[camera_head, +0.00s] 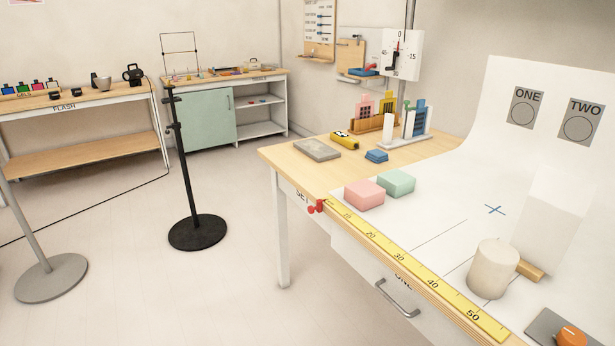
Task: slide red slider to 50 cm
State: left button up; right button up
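The red slider (317,207) sits at the far left end of the yellow ruler (387,247), just before the 10 mark. The ruler runs along the front edge of the wooden table and carries marks 10, 20, 30, 40 and 50. The 50 mark (473,316) is near the lower right. Neither of my grippers shows in the head view.
A pink block (364,194) and a green block (396,182) stand behind the ruler's left part. A cream cylinder (493,269) stands behind the 40–50 stretch. A drawer handle (398,297) juts out below the ruler. A black stand (198,231) stands on the floor, left.

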aim_at(318, 208)
jog(key=i, duration=0.9)
jog(key=z, duration=3.25)
jog(key=k, duration=0.8)
jog(key=u, duration=1.4)
